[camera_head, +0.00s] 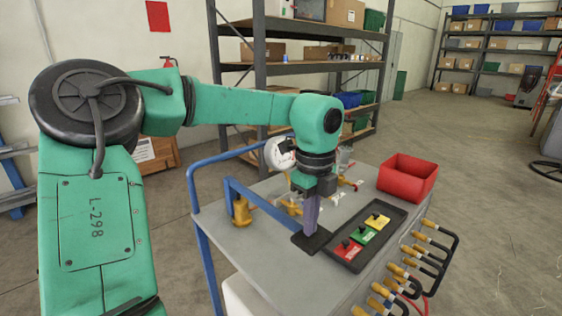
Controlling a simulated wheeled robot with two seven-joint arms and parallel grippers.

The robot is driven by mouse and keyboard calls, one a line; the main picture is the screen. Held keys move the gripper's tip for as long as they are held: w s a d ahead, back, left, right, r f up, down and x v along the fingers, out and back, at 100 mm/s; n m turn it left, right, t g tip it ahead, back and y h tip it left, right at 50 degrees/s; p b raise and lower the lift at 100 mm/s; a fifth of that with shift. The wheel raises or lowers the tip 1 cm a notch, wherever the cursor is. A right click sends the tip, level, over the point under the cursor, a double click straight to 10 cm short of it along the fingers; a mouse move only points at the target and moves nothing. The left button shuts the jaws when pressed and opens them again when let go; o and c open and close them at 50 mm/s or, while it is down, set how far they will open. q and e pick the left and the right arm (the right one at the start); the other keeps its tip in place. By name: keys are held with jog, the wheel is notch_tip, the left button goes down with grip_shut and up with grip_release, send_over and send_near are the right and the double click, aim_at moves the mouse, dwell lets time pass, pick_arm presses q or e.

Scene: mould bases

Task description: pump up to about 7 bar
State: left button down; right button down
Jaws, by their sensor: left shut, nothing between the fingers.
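A round white gauge (281,153) stands at the back of the grey cart top (262,268), partly hidden by my left arm. Its reading is too small to tell. A blue bar (258,203) slants across the cart toward my left gripper. Whether it is a pump lever I cannot tell. My left gripper (311,224) points down, shut and empty, over a black flat pad (311,240). Whether its tips touch the pad or the bar is unclear. A yellow-brown fitting (241,210) stands at the cart's left. My right gripper is not in view.
A black tray (348,263) holds red, green and yellow blocks with black knobs. A red bin (407,178) stands at the back right. Several orange-handled clamps (425,249) hang along the right edge. Shelving (300,67) stands behind; open floor lies right.

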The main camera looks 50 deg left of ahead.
pick_arm(q)
jog(key=f+b, duration=0.2)
jog(key=f, duration=0.1)
jog(key=f+b, duration=0.2)
jog(key=f, duration=0.1)
jog(key=shift+a+f+b, duration=0.2)
jog(key=shift+f+b, duration=0.1)
jog(key=shift+f, duration=0.1)
notch_tip(320, 180, up, 17)
jog(key=p, duration=1.3)
jog(key=shift+w+f, duration=0.1)
jog(key=shift+f, duration=0.1)
jog(key=shift+d+f+b, duration=0.15)
jog(key=shift+f+b, duration=1.15)
jog(key=shift+f, duration=0.25)
notch_tip(320, 180, up, 3)
jog(key=p, duration=0.2)
jog(key=shift+p, duration=0.3)
jog(key=shift+r, duration=0.2)
notch_tip(320, 180, up, 5)
jog(key=p, duration=0.4)
jog(key=shift+f, duration=0.1)
